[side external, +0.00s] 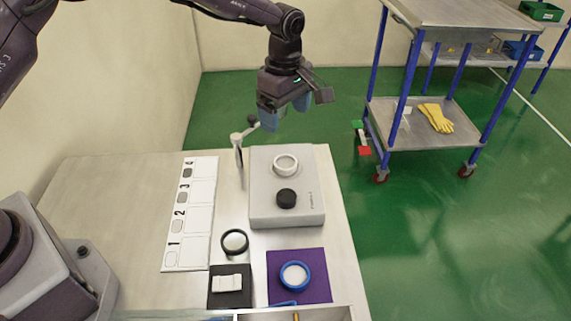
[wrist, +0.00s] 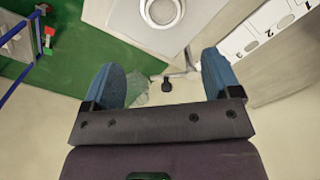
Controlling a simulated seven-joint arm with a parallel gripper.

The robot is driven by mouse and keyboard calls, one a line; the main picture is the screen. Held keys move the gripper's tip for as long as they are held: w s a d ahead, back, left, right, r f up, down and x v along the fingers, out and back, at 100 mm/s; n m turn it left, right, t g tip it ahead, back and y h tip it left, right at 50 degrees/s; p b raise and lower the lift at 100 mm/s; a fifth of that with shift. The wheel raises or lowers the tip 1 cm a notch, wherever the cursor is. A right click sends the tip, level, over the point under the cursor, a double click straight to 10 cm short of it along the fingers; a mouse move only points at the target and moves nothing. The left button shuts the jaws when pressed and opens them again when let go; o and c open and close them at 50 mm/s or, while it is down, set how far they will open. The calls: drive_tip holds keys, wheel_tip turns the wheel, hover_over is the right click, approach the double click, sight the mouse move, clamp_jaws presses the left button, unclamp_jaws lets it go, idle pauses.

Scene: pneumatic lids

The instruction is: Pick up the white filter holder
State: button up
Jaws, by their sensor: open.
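A white ring-shaped part (side external: 285,163), which looks like the white filter holder, sits on top of the far part of a pale grey box (side external: 262,213). It also shows at the top edge of the wrist view (wrist: 148,14), partly cut off. My gripper (side external: 285,116) has blue fingers and is above the far end of the grey box, higher than the ring and apart from it. In the wrist view my gripper (wrist: 163,72) is open, with nothing held between the fingers. A white lever (side external: 238,150) with a black knob (wrist: 167,84) stands beside the box.
A black cap (side external: 286,198) sits on the box near the ring. A numbered white strip (side external: 200,220), a dark ring (side external: 234,242), a white block (side external: 227,282) on a black mat and a blue ring (side external: 305,281) on a purple mat lie nearby. The table's left part is clear.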

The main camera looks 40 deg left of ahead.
hover_over(285, 164)
drive_tip(key=f, duration=0.6)
drive_tip(key=shift+w+a+f, duration=0.25)
drive_tip(key=shift+s+d+f, duration=0.1)
drive_tip(key=shift+s+f, duration=0.05)
drive_tip(key=shift+f, duration=1.2)
drive_tip(key=shift+s+d+f, duration=0.1)
drive_tip(key=shift+f, duration=1.25)
drive_tip(key=c, duration=1)
drive_tip(key=shift+o, duration=0.2)
drive_tip(key=shift+r, duration=0.1)
